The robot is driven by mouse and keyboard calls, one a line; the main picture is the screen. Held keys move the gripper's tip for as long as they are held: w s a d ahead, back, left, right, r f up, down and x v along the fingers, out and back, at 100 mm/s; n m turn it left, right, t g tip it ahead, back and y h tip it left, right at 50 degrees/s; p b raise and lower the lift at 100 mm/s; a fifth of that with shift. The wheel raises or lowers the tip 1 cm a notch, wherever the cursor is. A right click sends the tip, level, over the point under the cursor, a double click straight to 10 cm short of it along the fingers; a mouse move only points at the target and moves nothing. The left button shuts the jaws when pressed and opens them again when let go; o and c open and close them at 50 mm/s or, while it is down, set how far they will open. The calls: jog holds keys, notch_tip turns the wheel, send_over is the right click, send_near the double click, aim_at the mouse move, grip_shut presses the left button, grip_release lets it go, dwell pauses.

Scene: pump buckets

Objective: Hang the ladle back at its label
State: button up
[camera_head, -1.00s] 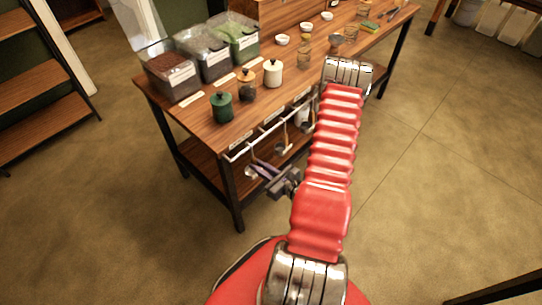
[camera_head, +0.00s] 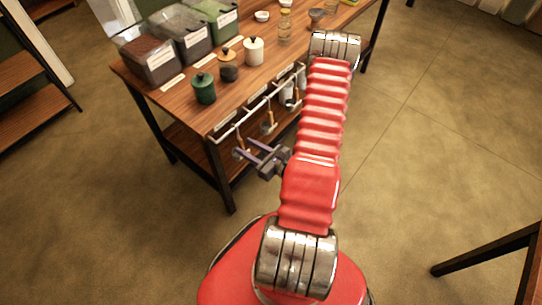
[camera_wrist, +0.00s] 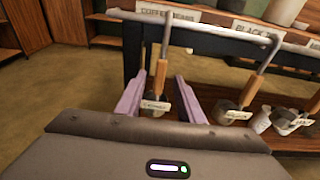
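A ladle with a wooden handle (camera_wrist: 160,76) hangs by its metal hook from the rail below the label "COFFEE BEANS" (camera_wrist: 167,14). A small tag is on its lower part, and its dark bowl is partly hidden. My gripper (camera_wrist: 159,86) is open, with one purple finger on each side of this ladle and gaps showing between. In the head view, my gripper (camera_head: 250,152) is by the near end of the rail (camera_head: 258,105), at the ladle (camera_head: 238,154). A second ladle (camera_wrist: 246,92) hangs to the right near a label starting "BLACK" (camera_wrist: 257,30).
More utensils (camera_wrist: 288,121) hang farther right along the rail. The wooden table (camera_head: 215,106) carries bins (camera_head: 150,58), a green jar (camera_head: 204,89) and a white jar (camera_head: 253,50). A dark table leg (camera_head: 220,178) stands close to my gripper.

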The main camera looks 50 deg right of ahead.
jog(key=s+r, duration=0.2)
jog(key=s, duration=1)
jog(key=shift+s+d+r, duration=0.15)
jog(key=shift+r, duration=0.05)
dwell(0.7)
